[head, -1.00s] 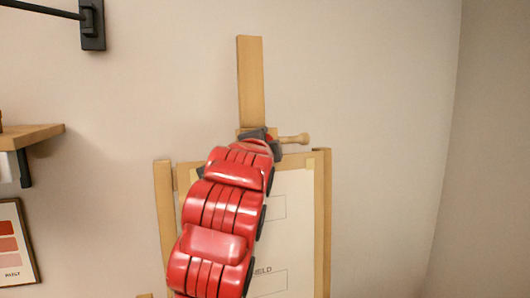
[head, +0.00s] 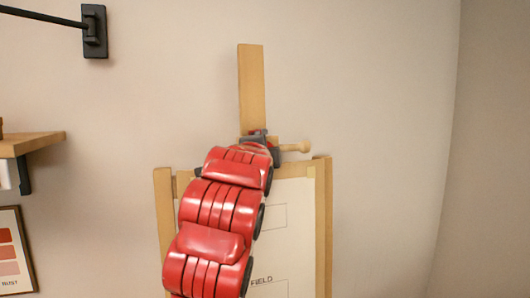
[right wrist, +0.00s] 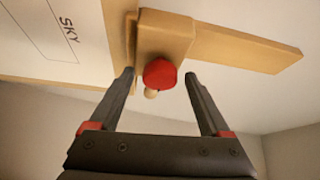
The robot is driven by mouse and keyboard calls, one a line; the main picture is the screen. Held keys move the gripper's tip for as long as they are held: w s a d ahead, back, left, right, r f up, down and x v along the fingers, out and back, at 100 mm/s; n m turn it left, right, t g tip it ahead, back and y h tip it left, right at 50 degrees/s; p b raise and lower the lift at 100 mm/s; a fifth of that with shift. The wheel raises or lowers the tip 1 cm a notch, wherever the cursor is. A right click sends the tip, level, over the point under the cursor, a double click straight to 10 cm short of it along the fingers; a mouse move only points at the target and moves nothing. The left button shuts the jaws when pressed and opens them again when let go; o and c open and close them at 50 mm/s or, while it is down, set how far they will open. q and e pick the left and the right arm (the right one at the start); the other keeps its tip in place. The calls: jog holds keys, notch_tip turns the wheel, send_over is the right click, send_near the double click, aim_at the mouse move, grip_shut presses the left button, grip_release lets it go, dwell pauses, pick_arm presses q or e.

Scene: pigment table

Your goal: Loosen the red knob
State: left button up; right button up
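The round red knob (right wrist: 160,73) sits on the wooden clamp block (right wrist: 166,36) of the easel in the right wrist view. My right gripper (right wrist: 159,77) is open, with one finger on each side of the knob's front. I cannot tell whether either fingertip touches it. In the head view my right gripper (head: 262,138) is at the top of the easel, and its red arm hides most of the clamp and the knob. My left gripper is not in view.
The white canvas sheet (head: 296,230) is below. A wall shelf (head: 35,143) and black wall bracket (head: 94,31) are at left. The wall at right is clear.

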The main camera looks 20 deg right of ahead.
jog(key=b+v, duration=0.7)
jog(key=v, duration=1)
jog(key=shift+s, duration=0.25)
jog(key=shift+a, duration=0.1)
